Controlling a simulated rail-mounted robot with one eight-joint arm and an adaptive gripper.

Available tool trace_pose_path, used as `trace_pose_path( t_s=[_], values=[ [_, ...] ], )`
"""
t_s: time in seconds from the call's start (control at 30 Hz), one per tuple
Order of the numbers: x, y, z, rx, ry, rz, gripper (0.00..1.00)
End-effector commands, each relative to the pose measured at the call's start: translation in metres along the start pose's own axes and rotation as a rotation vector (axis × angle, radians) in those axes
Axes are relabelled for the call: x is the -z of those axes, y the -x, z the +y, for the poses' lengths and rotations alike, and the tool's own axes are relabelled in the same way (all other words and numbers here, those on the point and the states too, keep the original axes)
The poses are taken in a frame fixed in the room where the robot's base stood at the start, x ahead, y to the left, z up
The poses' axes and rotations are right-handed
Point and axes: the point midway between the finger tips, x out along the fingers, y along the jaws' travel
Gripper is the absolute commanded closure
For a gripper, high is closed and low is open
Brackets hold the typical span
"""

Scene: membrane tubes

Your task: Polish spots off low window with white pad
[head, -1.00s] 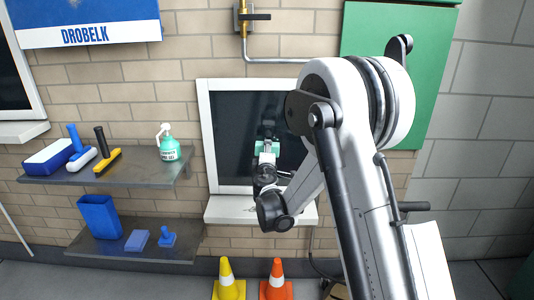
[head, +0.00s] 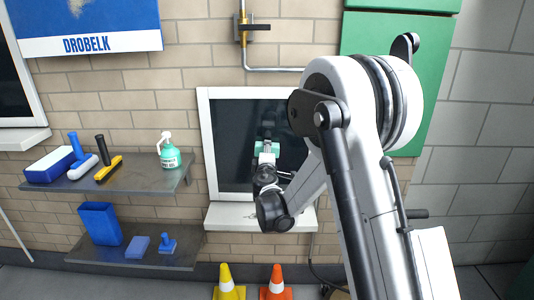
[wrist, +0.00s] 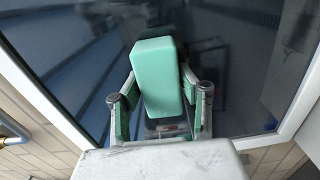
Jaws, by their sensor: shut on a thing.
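The low window has a white frame (head: 204,145) and dark glass (head: 235,120), and it also fills the wrist view (wrist: 240,70). My gripper (head: 266,160) is in front of the glass, right of its middle. It is shut on a mint-green pad (wrist: 158,72), whose broad side shows between the two green-lined fingers. I see no white on the pad; its far face is hidden. I cannot tell whether it touches the glass. Bluish streaks show on the glass in the wrist view, but I cannot tell spots from reflections.
A white sill (head: 235,215) juts out below the window. Left of it, an upper shelf (head: 140,185) holds brushes and a spray bottle (head: 169,152); a lower shelf (head: 180,258) holds blue items. Yellow (head: 228,285) and orange (head: 276,285) cones stand below.

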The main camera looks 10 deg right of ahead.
Motion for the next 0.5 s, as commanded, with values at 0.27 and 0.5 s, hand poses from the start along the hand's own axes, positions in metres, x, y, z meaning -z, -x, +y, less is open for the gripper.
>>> trace_pose_path(
  t_s=[0.27,0.5],
  values=[
    [0.000,0.000,0.001,0.000,0.000,0.000,0.86],
    [0.001,0.000,0.015,0.000,0.000,0.000,0.86]
  ],
)
